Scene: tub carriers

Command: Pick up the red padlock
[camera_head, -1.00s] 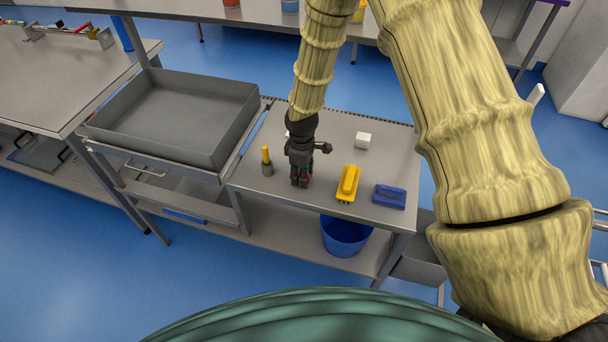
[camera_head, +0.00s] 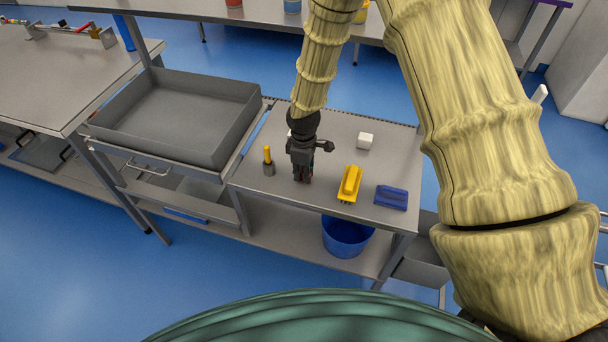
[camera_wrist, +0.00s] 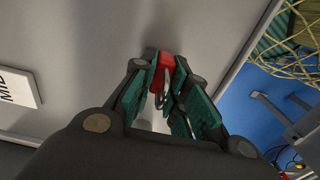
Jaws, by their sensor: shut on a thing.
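The red padlock (camera_wrist: 166,62) shows in the wrist view between my gripper's fingertips, its metal shackle pointing back toward the palm. My gripper (camera_wrist: 164,82) is shut on it, one finger on each side. In the head view my gripper (camera_head: 302,178) points down over the small steel table (camera_head: 325,195), and the padlock is hidden behind the fingers there. I cannot tell whether the padlock touches the tabletop.
A white block (camera_head: 365,141) sits behind. A grey tray (camera_head: 170,118) is at left; a blue bucket (camera_head: 346,238) is below.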

